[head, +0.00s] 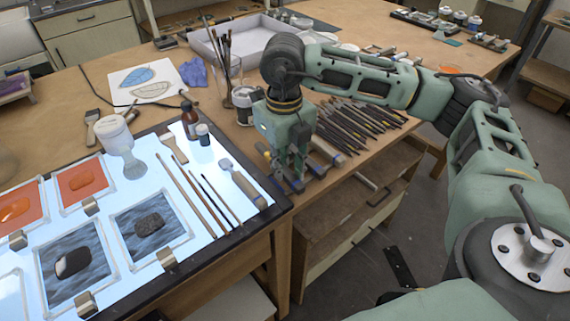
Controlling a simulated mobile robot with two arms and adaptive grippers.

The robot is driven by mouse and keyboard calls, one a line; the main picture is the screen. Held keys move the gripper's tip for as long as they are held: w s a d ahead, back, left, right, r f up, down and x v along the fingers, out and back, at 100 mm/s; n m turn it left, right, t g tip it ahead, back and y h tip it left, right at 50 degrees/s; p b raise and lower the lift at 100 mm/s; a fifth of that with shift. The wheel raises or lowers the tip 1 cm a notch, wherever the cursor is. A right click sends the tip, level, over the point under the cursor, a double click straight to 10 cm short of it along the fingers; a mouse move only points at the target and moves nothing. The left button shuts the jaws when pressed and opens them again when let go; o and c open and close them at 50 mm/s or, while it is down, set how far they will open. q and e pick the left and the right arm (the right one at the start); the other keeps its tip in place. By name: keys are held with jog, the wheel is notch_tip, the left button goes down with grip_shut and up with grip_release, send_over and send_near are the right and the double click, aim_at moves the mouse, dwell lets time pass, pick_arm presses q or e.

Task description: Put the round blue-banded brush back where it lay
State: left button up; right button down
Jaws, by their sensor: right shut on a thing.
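My right gripper (291,181) points down at the table's front edge, just right of the light panel. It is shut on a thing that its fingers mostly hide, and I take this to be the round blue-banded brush. Its band and bristles cannot be made out clearly. A pale wooden handle (329,152) shows just right of the fingers; I cannot tell whether it is held. A row of dark-handled brushes (362,122) lies on the wooden table behind and right of the gripper. My left gripper is not in view.
The lit panel (222,207) at left carries slim brushes, a wide brush (243,184), small bottles (190,119) and framed glass pieces. A glass jar of brushes (228,75) and a white tray (258,36) stand behind.

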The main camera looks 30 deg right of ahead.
jog(key=shift+f+b, duration=0.3)
jog(key=c, duration=1.6)
grip_release()
jog(key=shift+o, duration=0.2)
notch_tip(320, 180, up, 12)
